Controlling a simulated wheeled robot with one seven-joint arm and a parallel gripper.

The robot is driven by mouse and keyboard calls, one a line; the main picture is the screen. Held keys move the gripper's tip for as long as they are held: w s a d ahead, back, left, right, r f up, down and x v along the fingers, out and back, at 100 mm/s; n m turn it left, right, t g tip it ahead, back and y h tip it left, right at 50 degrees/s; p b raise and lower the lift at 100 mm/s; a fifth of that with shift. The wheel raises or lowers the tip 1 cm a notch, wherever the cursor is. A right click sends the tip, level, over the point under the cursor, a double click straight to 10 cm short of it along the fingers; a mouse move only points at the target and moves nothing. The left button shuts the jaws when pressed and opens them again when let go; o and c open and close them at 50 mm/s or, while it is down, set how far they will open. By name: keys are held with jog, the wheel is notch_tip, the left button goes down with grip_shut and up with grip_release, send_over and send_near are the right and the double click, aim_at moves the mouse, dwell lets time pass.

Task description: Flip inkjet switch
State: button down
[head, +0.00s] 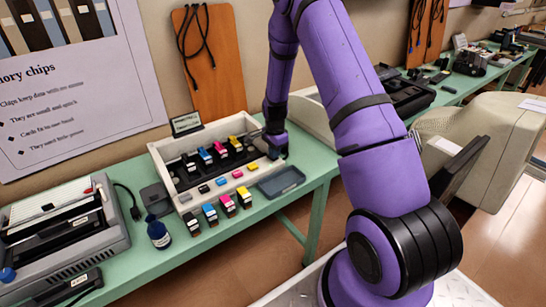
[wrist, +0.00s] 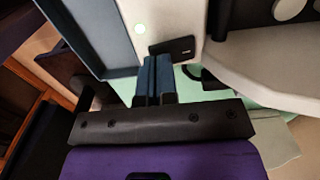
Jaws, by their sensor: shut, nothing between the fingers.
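The inkjet exhibit (head: 160,158) is a white open box on the green table, with a black carriage and several coloured cartridges inside. In the head view my gripper (head: 272,150) is at its right end; the fingertips are hard to make out there. In the wrist view my gripper (wrist: 157,62) is shut and empty, its blue-grey fingers together. Their tips are at a pale panel, close to a small black rocker-like plate (wrist: 176,50), likely the switch. A small lit round spot (wrist: 140,28) is beside it. I cannot tell whether the fingers touch the plate or which way it is set.
Several loose cartridges (head: 228,206) stand in front of the box, beside a blue-grey tray (head: 281,181) and a dark blue bottle (head: 158,233). A grey machine (head: 60,240) is at the left.

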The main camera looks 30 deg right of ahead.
jog(key=shift+f, duration=0.5)
dwell(0.3)
jog(key=shift+r, duration=3.5)
jog(key=shift+r, duration=0.15)
jog(key=s+a+r+n+t, duration=0.1)
jog(key=s+a+r+n, duration=0.25)
jog(key=r, duration=0.55)
jog(key=s+a+r+n+t, duration=0.1)
jog(key=s+a+r+n, duration=0.2)
jog(key=r, duration=0.6)
jog(key=s+a+r+n+t, duration=0.1)
jog(key=s+a+r+n, duration=0.15)
jog(key=s+r, duration=0.45)
jog(key=s+a+r+n, duration=0.2)
jog(key=s+r+n, duration=0.1)
jog(key=s, duration=0.4)
jog(key=s+a+r+n+t, duration=0.1)
jog(key=s+a+r+n, duration=0.1)
jog(key=s+r, duration=0.2)
jog(key=s+a+r+n+t, duration=0.1)
jog(key=s+a+r+n, duration=0.1)
jog(key=s, duration=0.8)
jog(key=shift+a+r+n, duration=0.15)
jog(key=shift+r+n, duration=0.65)
jog(key=shift+r, duration=0.1)
